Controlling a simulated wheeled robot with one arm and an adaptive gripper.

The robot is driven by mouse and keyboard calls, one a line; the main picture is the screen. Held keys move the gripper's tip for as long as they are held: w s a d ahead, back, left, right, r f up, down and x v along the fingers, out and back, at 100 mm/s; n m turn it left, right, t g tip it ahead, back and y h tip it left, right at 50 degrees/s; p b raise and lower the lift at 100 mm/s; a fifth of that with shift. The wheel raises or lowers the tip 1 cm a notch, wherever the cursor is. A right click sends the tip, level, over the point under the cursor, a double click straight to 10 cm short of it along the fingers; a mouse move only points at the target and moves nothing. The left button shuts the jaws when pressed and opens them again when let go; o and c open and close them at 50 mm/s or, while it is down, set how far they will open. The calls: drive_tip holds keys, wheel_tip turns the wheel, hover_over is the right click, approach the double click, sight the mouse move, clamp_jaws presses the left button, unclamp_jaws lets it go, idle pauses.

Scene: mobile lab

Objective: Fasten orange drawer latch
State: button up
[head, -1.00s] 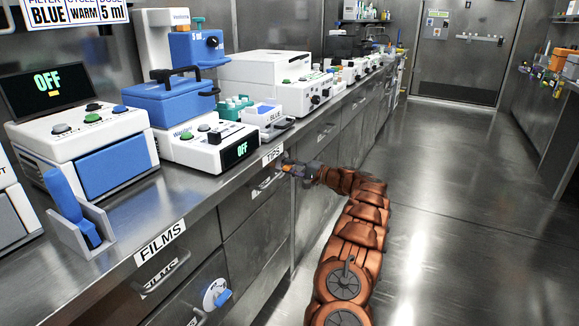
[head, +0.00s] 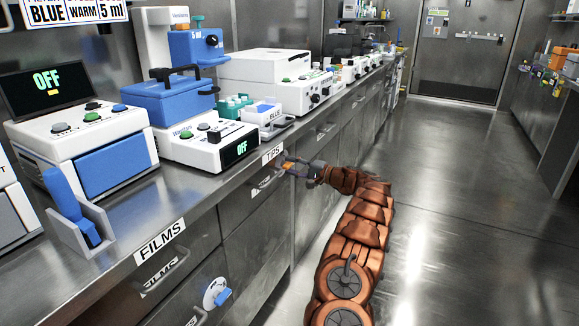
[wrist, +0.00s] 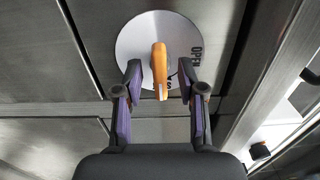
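The orange latch (wrist: 159,70) is a narrow lever on a round white dial (wrist: 140,40) on a metal drawer front in the wrist view. "OPEN" is printed at the dial's right side; other lettering is partly hidden behind the lever and finger. My gripper (wrist: 159,72) is open, with one purple-and-dark finger on each side of the lever and a visible gap on both sides. In the head view the orange latch (head: 287,165) shows small below the "TIPS" label, with my gripper (head: 292,168) at it; the dial is mostly hidden there.
The steel counter (head: 200,200) carries several lab machines above the drawers. The "FILMS" drawer (head: 165,270) is nearer, with a white dial and blue lever (head: 217,293) below it. The aisle floor (head: 450,200) on the right is clear.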

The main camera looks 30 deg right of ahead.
drive_tip(key=v, duration=1)
drive_tip(key=shift+s+d, duration=0.2)
drive_tip(key=shift+s, duration=0.1)
